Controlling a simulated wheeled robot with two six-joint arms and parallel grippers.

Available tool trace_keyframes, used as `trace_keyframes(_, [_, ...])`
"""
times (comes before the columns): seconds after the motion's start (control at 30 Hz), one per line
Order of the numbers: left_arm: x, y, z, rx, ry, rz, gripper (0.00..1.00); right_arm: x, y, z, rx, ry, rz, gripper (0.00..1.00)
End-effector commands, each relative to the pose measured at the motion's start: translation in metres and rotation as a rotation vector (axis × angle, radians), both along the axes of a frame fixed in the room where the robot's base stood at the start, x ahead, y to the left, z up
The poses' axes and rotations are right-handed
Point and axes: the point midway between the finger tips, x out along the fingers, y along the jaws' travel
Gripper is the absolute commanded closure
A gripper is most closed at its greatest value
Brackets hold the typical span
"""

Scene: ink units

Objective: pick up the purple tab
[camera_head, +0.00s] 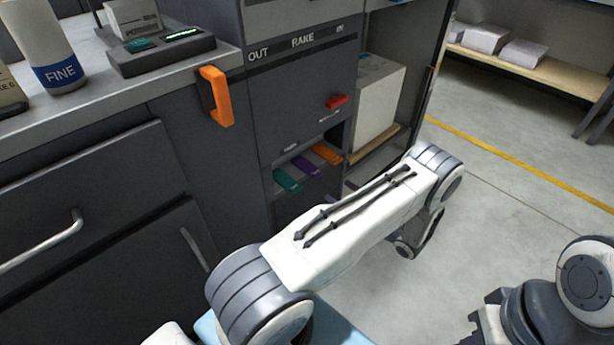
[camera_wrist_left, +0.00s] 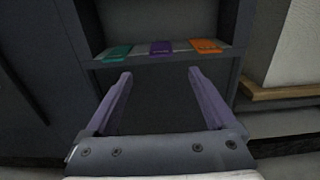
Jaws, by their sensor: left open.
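The purple tab (camera_head: 306,166) lies on a small shelf in the grey cabinet, between a teal tab (camera_head: 287,180) and an orange tab (camera_head: 326,154). In the left wrist view the purple tab (camera_wrist_left: 161,47) sits near the top middle, with the teal tab (camera_wrist_left: 118,53) on its left and the orange tab (camera_wrist_left: 205,46) on its right. My left gripper (camera_wrist_left: 160,73) is open and empty, its two fingers pointing toward the shelf, apart from the purple tab. In the head view my left arm hides most of this gripper. My right gripper is not seen.
The shelf edge (camera_wrist_left: 158,59) runs just under the tabs. A white box (camera_head: 379,100) stands in the bay on the right. Open floor lies farther right.

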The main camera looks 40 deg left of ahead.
Motion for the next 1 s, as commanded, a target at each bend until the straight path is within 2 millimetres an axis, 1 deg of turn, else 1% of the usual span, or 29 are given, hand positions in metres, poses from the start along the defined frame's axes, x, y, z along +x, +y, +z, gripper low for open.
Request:
trace_keyframes(0.03, [0.0,0.009,-0.002,0.002,0.001,0.004,0.1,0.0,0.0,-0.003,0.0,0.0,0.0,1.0])
trace_keyframes(0.1, [0.0,0.021,-0.001,0.001,0.001,0.004,0.1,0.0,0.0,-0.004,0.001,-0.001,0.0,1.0])
trace_keyframes(0.2, [0.002,0.035,-0.001,0.0,0.0,0.003,0.1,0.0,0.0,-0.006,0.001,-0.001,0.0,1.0])
trace_keyframes(0.43, [0.004,0.053,-0.001,-0.001,0.0,0.003,0.1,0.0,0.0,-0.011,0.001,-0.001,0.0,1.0])
trace_keyframes(0.6, [0.007,0.079,-0.002,-0.001,-0.001,0.006,0.1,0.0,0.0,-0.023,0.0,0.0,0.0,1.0])
trace_keyframes(0.7, [0.008,0.091,0.0,-0.001,0.0,0.004,0.1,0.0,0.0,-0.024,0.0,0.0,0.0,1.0])
trace_keyframes(0.8, [0.009,0.097,0.001,-0.001,0.0,0.002,0.1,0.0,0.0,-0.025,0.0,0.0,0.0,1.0])
trace_keyframes(1.0, [0.01,0.097,0.001,-0.001,0.001,0.001,0.1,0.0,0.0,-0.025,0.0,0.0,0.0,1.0])
